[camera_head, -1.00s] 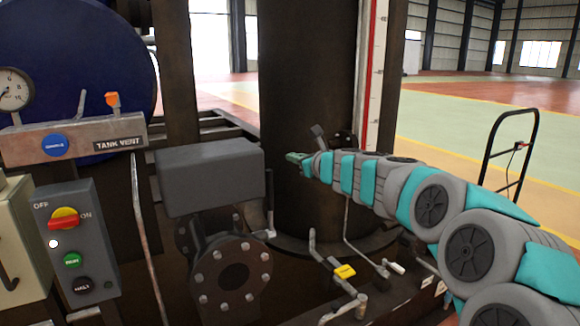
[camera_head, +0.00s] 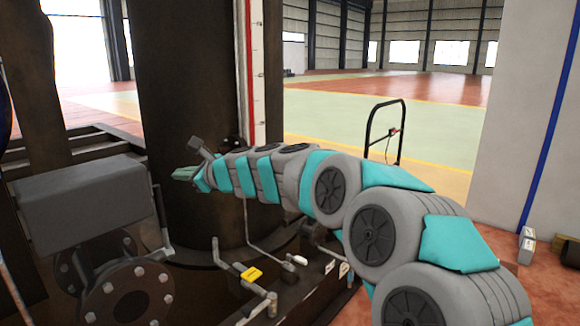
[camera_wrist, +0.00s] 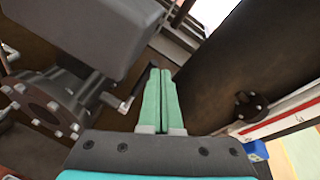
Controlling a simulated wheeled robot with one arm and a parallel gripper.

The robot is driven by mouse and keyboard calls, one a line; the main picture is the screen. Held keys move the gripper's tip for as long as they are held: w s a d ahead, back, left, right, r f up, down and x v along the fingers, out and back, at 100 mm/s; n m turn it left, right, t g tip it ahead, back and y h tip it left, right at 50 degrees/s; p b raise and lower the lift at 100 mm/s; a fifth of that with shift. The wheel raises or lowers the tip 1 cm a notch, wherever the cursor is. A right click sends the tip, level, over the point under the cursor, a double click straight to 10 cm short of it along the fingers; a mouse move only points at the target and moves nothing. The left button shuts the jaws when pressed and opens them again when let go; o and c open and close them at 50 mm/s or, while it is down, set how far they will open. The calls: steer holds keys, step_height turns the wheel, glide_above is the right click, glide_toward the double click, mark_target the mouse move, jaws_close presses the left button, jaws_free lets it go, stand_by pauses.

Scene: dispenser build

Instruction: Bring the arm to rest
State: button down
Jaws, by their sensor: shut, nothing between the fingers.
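My gripper (camera_head: 184,174) is at the end of my outstretched arm, left of centre in the head view, in front of the dark vertical column (camera_head: 190,90). In the wrist view my gripper (camera_wrist: 160,78) shows its two green fingers side by side, shut, with nothing between them. The fingers point toward the gap between the grey box-shaped housing (camera_wrist: 85,35) and the dark column (camera_wrist: 250,60). I cannot tell the exact distance to either. My arm stretches from the lower right toward the left and is not folded.
The grey housing (camera_head: 80,205) and a bolted flange (camera_head: 128,298) stand at the left. A lever with a yellow tag (camera_head: 251,274) is below my arm. A black hand-cart frame (camera_head: 402,130) stands behind it. A pale wall (camera_head: 520,110) is at the right. Open floor (camera_head: 330,117) lies beyond.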

steer(key=s+d+f+n+g+h, duration=0.3)
steer(key=s+d+f+n, duration=0.3)
steer(key=s+d, duration=0.8)
steer(key=s+d+f+n+g+h, duration=0.3)
steer(key=s+d+f+n+h, duration=0.2)
steer(key=s+d+f, duration=0.5)
steer(key=s+d+f+n+g+h, duration=0.3)
steer(key=s+d+f+n+h, duration=0.2)
steer(key=s+d, duration=1.4)
step_height(320, 180, down, 4)
steer(key=s+n, duration=0.2)
steer(key=n, duration=0.1)
steer(key=shift+s+r+g, duration=0.15)
steer(key=shift+r+g, duration=0.05)
steer(key=shift+g, duration=0.1)
steer(key=shift+a, duration=0.15)
